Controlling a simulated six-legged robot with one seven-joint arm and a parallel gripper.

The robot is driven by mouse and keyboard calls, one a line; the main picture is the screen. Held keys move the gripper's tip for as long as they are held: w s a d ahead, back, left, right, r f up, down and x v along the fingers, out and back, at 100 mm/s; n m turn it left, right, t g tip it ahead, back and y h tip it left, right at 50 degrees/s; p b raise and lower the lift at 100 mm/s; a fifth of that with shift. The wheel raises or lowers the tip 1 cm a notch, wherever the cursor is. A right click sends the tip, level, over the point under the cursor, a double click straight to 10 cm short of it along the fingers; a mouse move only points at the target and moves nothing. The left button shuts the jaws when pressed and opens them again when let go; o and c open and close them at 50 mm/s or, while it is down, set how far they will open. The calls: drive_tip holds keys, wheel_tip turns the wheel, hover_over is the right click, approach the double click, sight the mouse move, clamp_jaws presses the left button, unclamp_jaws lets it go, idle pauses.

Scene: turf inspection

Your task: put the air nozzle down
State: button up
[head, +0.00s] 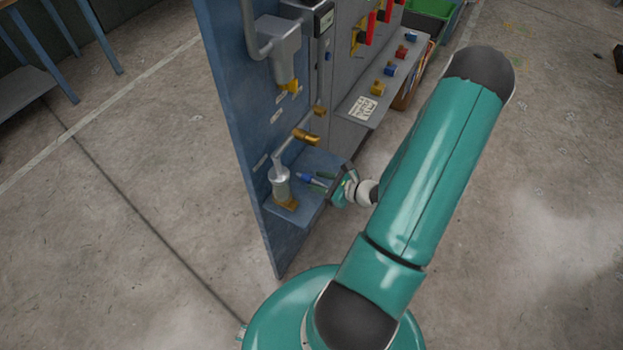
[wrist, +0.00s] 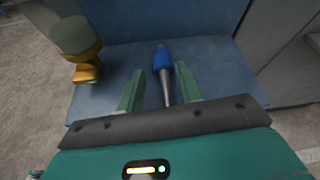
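The air nozzle (head: 305,177) has a blue body and a thin grey tip. It lies on the small blue shelf (head: 312,161) of the panel. In the wrist view the nozzle (wrist: 162,62) lies with its blue body at and just past my fingertips, its grey tip pointing back between the fingers. My gripper (head: 325,180) is low over the shelf. In the wrist view my gripper (wrist: 159,72) has its two green fingers apart, with gaps showing beside the nozzle's tip. Exact contact with the shelf is hard to tell.
A grey cylinder with a yellow base (head: 281,187) stands on the shelf left of the nozzle. A lever with an orange handle (head: 305,136) sticks out above. The blue panel (head: 232,110) rises behind. A console with coloured buttons (head: 378,88) is to the right. Open floor lies around.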

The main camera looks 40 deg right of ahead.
drive_tip(key=v, duration=0.8)
drive_tip(key=shift+r, duration=0.2)
